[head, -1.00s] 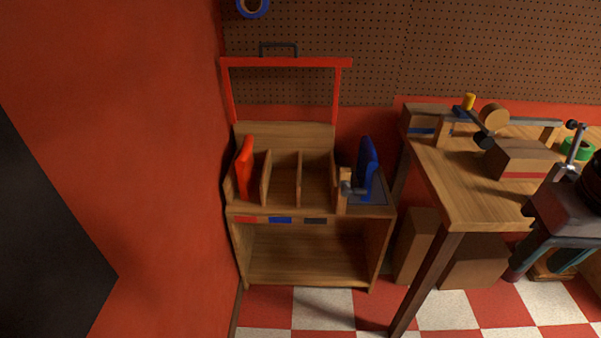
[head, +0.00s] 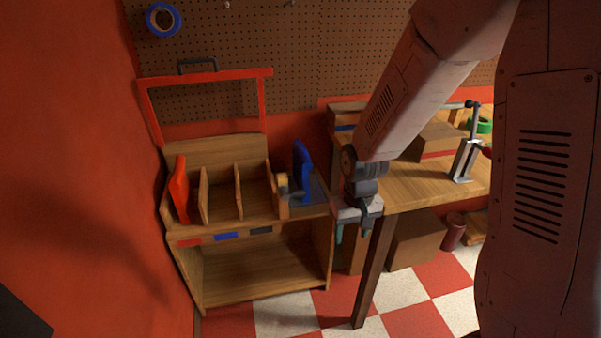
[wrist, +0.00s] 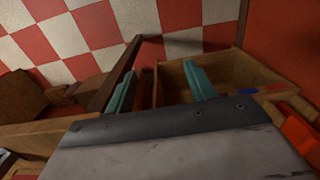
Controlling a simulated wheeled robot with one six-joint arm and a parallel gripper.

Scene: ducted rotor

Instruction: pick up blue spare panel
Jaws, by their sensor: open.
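The blue spare panel (head: 303,171) stands upright at the right end of the wooden cart, on a dark pad beside a small wooden post with a clamp. My gripper (head: 353,236) is in front of the workbench corner, to the right of the panel and lower in the picture. Its fingers point down, apart and empty. In the wrist view my gripper (wrist: 160,85) shows two teal fingers with a clear gap between them. The blue panel cannot be made out in the wrist view.
The cart (head: 255,290) has wooden dividers, a red panel (head: 180,190) at its left and a red frame (head: 205,75) above. The wooden workbench (head: 425,185) stands close on the right, with boxes (head: 415,240) below. A red wall is at the left.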

